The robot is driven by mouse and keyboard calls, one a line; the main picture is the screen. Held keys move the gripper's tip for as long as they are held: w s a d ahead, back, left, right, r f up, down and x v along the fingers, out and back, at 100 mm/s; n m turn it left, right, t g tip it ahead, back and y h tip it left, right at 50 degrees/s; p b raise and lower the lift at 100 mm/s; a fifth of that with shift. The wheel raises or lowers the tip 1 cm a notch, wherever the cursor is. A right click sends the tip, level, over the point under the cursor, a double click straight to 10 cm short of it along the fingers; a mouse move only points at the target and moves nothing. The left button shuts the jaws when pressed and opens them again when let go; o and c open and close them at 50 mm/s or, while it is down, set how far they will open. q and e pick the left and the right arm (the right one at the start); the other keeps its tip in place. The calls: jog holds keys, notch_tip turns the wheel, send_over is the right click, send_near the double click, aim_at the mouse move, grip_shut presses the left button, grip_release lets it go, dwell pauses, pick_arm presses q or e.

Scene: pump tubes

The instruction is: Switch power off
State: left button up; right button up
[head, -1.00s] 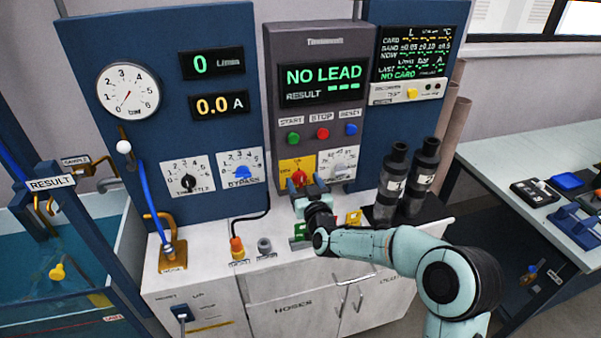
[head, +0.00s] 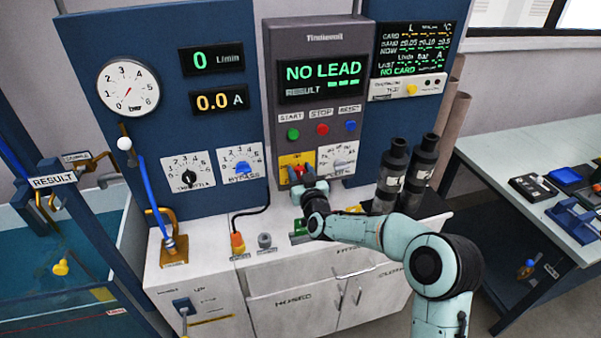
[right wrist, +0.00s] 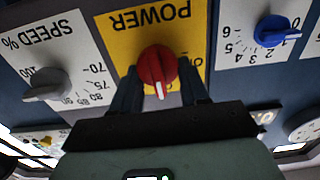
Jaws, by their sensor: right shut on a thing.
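The red power knob (right wrist: 158,68) sits on a yellow plate (right wrist: 116,40) marked POWER, which appears upside down in the right wrist view. My right gripper (right wrist: 160,84) has one finger on each side of the knob and is shut on it. The knob's white mark points toward the bottom of the wrist view. In the head view, the right gripper (head: 298,181) is at the yellow plate (head: 285,160) low on the grey control panel (head: 322,105) and partly covers the knob. The plate's position labels are mostly hidden by the fingers. My left gripper is not in view.
The grey speed dial (right wrist: 45,84) and blue bypass dial (right wrist: 270,31) flank the power plate. Green (head: 293,133), red (head: 322,129) and blue (head: 350,126) buttons sit above. Two dark cylinders (head: 420,175) stand right of the gripper on the white cabinet. The display (head: 322,80) reads NO LEAD.

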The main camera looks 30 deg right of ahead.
jog(key=shift+a+n+b, duration=0.15)
jog(key=shift+n+b, duration=0.7)
jog(key=shift+n, duration=0.05)
jog(key=shift+a+n+b, duration=0.1)
jog(key=shift+n+b, duration=0.45)
jog(key=shift+n, duration=0.25)
jog(key=n, duration=0.1)
jog(key=n+b, duration=0.1)
jog(key=n, duration=0.1)
jog(key=shift+w+a+f+n, duration=0.1)
jog(key=shift+a+n, duration=0.05)
jog(key=shift+n, duration=0.15)
jog(key=n, duration=0.5)
jog(key=shift+a+f, duration=0.15)
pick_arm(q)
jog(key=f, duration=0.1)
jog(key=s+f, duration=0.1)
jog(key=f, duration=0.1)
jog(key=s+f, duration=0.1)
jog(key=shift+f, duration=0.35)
pick_arm(e)
jog(key=n, duration=0.5)
jog(key=shift+f+n, duration=0.3)
jog(key=o, duration=1.1)
jog(key=shift+c, duration=0.2)
